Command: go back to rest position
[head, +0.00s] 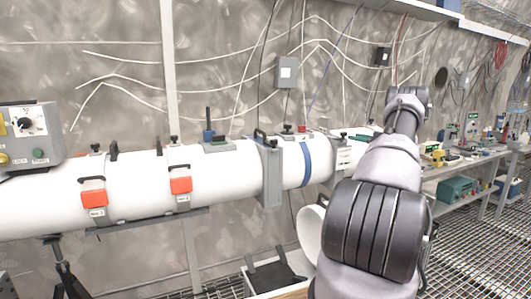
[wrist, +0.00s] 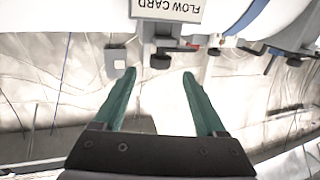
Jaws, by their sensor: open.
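My gripper (wrist: 158,75) is open in the wrist view, with its two green fingers apart and nothing between them. In the head view my arm reaches forward on the right, over the far end of the white tube (head: 228,188). The gripper is mostly hidden there behind the arm; a small green part shows just left of it.
A grey control box (head: 30,135) stands at the far left. Two orange clips (head: 181,185) sit on the tube. A blue band (head: 305,164) circles it farther right. A workbench with equipment (head: 455,165) runs along the right wall. Grating floor (head: 470,255) is open at lower right.

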